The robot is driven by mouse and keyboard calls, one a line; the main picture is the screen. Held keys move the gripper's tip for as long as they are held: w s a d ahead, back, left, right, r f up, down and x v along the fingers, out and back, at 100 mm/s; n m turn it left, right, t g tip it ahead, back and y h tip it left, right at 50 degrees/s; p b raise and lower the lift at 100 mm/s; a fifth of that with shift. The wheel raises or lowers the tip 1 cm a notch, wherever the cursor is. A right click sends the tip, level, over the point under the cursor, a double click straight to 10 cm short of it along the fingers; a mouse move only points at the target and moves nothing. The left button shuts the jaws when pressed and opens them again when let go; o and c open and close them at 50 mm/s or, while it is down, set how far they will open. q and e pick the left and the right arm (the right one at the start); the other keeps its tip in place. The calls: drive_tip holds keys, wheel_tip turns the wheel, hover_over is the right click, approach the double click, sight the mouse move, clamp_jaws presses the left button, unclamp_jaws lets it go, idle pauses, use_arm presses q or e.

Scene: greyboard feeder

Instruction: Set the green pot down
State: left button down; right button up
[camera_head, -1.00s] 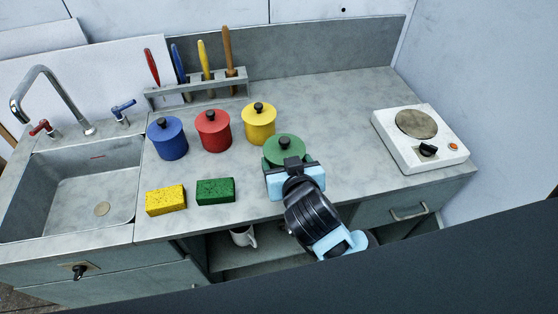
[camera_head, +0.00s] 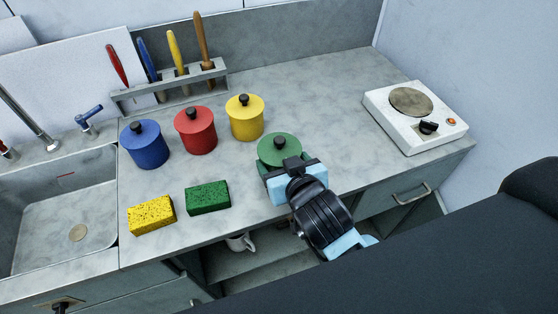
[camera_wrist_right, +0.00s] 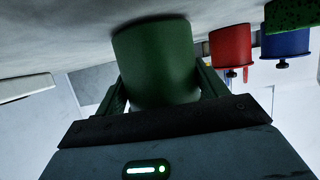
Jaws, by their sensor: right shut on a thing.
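The green pot (camera_head: 279,147), with a green lid and black knob, is at the front right of the pot group on the grey counter. My right gripper (camera_head: 285,168) reaches it from the front edge and is shut on it. In the right wrist view the green pot (camera_wrist_right: 157,62) sits between the two fingers (camera_wrist_right: 160,95), and the picture is upside down. The pot looks upright; its base appears at or very near the counter, but I cannot tell if it touches. My left gripper is not in view.
Blue (camera_head: 144,145), red (camera_head: 196,131) and yellow (camera_head: 245,118) pots stand to the left. A yellow sponge (camera_head: 152,214) and a green sponge (camera_head: 208,197) lie near the front edge. A white hot plate (camera_head: 416,117) stands at the right. The counter between it and the green pot is clear.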

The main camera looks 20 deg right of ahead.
drive_tip(key=shift+r, duration=0.1)
drive_tip(key=shift+f, duration=0.2)
drive_tip(key=o, duration=1.7)
drive_tip(key=shift+o, duration=1.4)
